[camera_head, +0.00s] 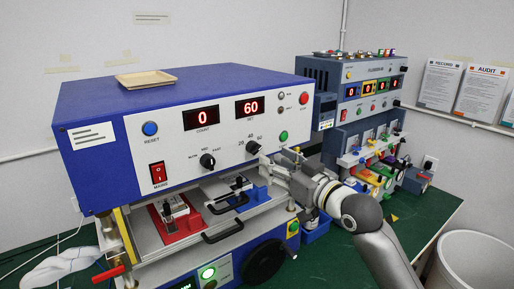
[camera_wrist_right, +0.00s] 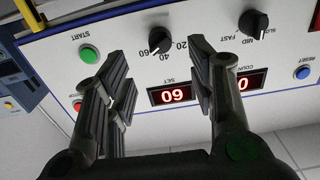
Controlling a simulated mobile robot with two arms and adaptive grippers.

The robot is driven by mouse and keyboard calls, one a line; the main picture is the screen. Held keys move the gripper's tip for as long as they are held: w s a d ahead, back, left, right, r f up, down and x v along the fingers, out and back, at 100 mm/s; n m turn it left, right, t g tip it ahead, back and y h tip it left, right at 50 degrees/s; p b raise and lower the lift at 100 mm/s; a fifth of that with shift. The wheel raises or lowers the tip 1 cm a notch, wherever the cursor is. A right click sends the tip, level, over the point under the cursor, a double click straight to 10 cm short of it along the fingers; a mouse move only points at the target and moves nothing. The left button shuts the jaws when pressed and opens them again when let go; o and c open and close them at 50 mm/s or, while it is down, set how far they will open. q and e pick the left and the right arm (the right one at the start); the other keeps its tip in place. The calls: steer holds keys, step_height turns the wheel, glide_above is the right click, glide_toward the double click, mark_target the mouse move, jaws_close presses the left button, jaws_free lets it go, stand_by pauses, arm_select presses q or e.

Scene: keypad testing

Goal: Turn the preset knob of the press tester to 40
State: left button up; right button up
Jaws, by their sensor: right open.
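The press tester (camera_head: 165,135) is a blue and white machine on the green table. Its black preset knob (camera_head: 253,147) sits below the SET display (camera_head: 250,108), which reads 60. The scale beside the knob is marked 20, 40 and 60. In the right wrist view, where the panel appears upside down, the knob (camera_wrist_right: 160,40) shows between and beyond my fingertips, and its pointer appears to lean toward 60. My right gripper (camera_head: 275,166) is open and empty in front of the panel, close to the knob; its fingers (camera_wrist_right: 158,65) also show in the wrist view. My left gripper is out of view.
A green start button (camera_wrist_right: 89,54) lies close to one finger, and a speed knob (camera_wrist_right: 253,23) is on the other side. Below the panel are a red fixture (camera_head: 180,224) and black handles. A second tester (camera_head: 362,95) stands at the right.

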mark_target(258, 151)
steer(key=p+x, duration=0.2)
steer(key=x, duration=0.6)
steer(key=c, duration=1)
steer(key=shift+f, duration=0.1)
